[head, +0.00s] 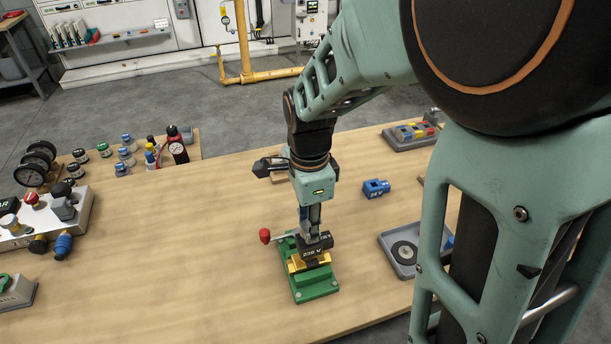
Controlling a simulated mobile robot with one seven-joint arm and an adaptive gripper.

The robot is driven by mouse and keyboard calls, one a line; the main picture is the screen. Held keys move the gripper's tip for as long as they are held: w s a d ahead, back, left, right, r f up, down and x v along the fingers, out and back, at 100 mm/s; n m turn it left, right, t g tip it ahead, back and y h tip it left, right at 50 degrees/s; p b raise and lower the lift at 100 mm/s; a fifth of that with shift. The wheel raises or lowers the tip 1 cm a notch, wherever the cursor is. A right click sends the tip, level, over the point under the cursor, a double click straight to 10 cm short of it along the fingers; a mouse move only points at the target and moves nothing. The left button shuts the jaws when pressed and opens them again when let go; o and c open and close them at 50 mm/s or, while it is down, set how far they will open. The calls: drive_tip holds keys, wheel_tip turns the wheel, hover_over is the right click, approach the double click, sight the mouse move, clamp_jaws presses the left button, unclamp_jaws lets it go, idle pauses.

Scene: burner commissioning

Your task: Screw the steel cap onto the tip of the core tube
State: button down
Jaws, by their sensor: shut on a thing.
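My gripper (314,234) points straight down and is shut, its fingertips at the top of a black coil marked 230 V (312,252). The coil sits on a brass valve body (296,263) in a green fixture (317,284) with a red-knobbed lever on its left. What the fingers hold is too small and covered to make out clearly; it is most likely the steel cap. The core tube's tip is also hidden by the fingers and the coil, so I cannot tell whether cap and tube touch.
A blue 24 V coil (376,188) lies right of the fixture. A grey tray with a dark round part (404,252) is at the right, partly behind my arm. Gauges (37,164) and a control box (82,212) stand at the left. The wooden table (180,250) is clear between.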

drive_tip(key=shift+f+b, duration=0.45)
drive_tip(key=shift+f, duration=0.25)
drive_tip(key=c, duration=1.5)
unclamp_jaws()
clamp_jaws()
drive_tip(key=m, duration=0.6)
drive_tip(key=shift+m, duration=0.4)
drive_tip(key=m, duration=1)
drive_tip(key=shift+f+m, duration=0.1)
drive_tip(key=shift+m, duration=0.4)
drive_tip(key=shift+m, duration=0.3)
